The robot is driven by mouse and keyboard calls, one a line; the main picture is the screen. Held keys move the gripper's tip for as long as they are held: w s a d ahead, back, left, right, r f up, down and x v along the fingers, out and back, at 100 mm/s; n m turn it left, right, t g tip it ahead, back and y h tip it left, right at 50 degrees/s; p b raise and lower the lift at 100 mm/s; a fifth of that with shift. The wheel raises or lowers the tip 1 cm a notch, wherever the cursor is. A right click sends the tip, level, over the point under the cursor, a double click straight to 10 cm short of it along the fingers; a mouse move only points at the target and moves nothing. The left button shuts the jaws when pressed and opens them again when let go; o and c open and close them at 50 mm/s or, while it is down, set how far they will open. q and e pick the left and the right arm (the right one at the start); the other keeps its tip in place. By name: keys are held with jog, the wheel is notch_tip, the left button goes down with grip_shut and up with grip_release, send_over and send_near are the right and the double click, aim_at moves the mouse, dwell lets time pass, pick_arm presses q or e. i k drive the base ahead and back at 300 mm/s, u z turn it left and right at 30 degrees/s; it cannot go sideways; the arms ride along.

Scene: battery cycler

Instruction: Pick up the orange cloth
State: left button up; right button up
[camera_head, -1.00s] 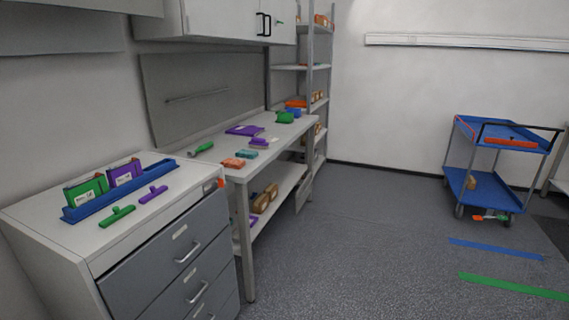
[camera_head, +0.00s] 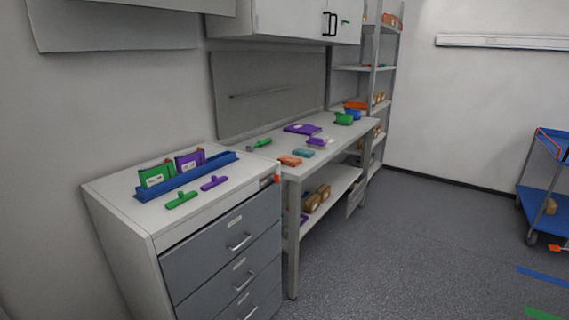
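I cannot tell for sure which thing is the orange cloth. A small orange piece (camera_head: 290,160) lies near the front edge of the white bench, beside a teal piece (camera_head: 303,153). A flat orange thing (camera_head: 356,105) shows at the bench's far end, near green and blue things. An orange-red edge (camera_head: 548,143) shows on the blue cart's top at the right. Neither of my grippers is in view.
A grey drawer cabinet (camera_head: 225,250) stands at the left, with a blue rack (camera_head: 190,177), a green tool (camera_head: 181,200) and a purple tool (camera_head: 213,183) on top. The white bench (camera_head: 340,143) adjoins it. The blue cart (camera_head: 545,210) is cut off at right.

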aim_at(290, 161)
jog(key=z, duration=0.5)
jog(key=k, duration=0.6)
jog(key=z, duration=0.95)
jog(key=i, duration=3.1)
jog(key=z, duration=0.05)
